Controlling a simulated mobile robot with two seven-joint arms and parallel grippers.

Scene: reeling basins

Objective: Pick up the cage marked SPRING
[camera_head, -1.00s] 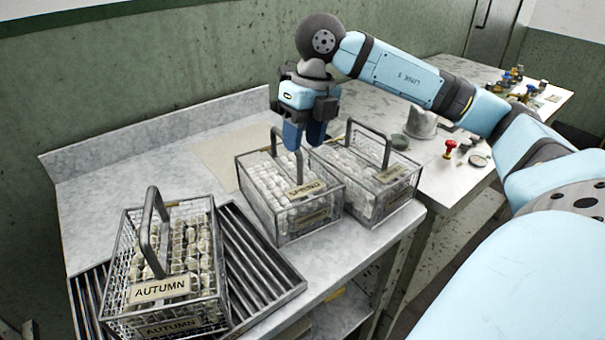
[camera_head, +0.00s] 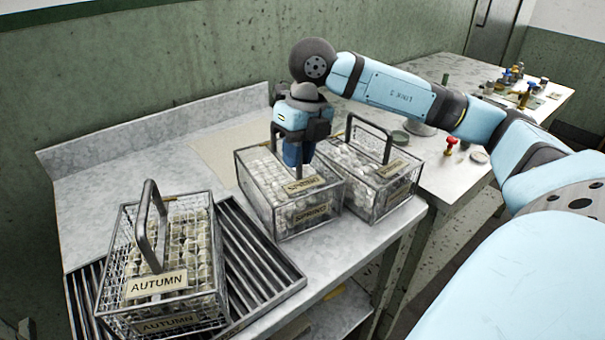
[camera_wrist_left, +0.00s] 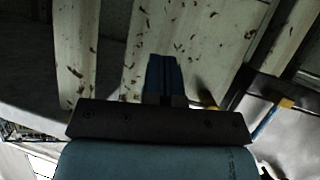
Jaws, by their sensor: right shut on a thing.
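The cage marked SPRING (camera_head: 313,213) is a wire box filled with pale cocoons. It stands upright on the grey stone counter, between two similar cages. My right gripper (camera_head: 297,160) points down into the top of this cage and is shut on its handle, which the fingers and gripper body mostly hide. My left gripper is outside the head view. In the left wrist view its blue fingers (camera_wrist_left: 164,76) lie close together with nothing visible between them.
The AUTUMN cage (camera_head: 157,284) stands on a slatted dark rack (camera_head: 262,262) at the left. A third cage (camera_head: 392,188), its label unreadable, stands close on the right of the SPRING cage. A side table (camera_head: 455,180) holds small valves and fittings. The wall is behind.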

